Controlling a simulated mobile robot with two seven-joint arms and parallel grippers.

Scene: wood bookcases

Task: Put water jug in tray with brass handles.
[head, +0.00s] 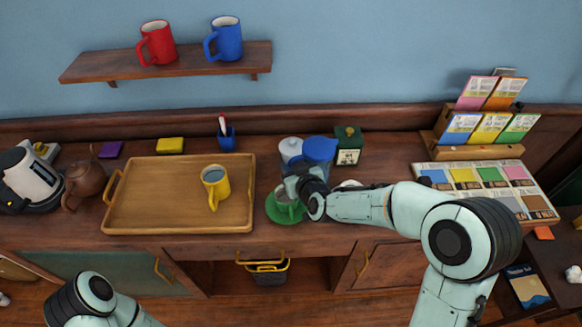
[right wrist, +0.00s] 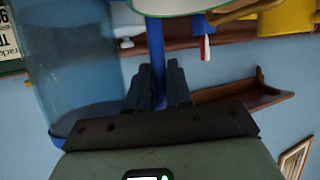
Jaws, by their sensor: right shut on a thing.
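The water jug has a blue lid (head: 319,149) and stands behind my right gripper (head: 303,188), right of the tray. In the right wrist view its clear bluish body (right wrist: 75,65) shows at the left, and my gripper (right wrist: 160,82) is shut on its blue handle. I cannot tell whether the jug's base touches the counter. The wooden tray with brass handles (head: 140,205) lies at the left, with a yellow mug (head: 214,184) in its right part. My left forearm shows at the bottom left; its gripper is out of view.
A green cup on a green saucer (head: 283,213) sits just beside my right gripper. A grey lidded canister (head: 290,148) and a green tin (head: 348,144) flank the jug. A teapot (head: 82,180) and kettle (head: 30,175) stand left of the tray. The tray's left part is clear.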

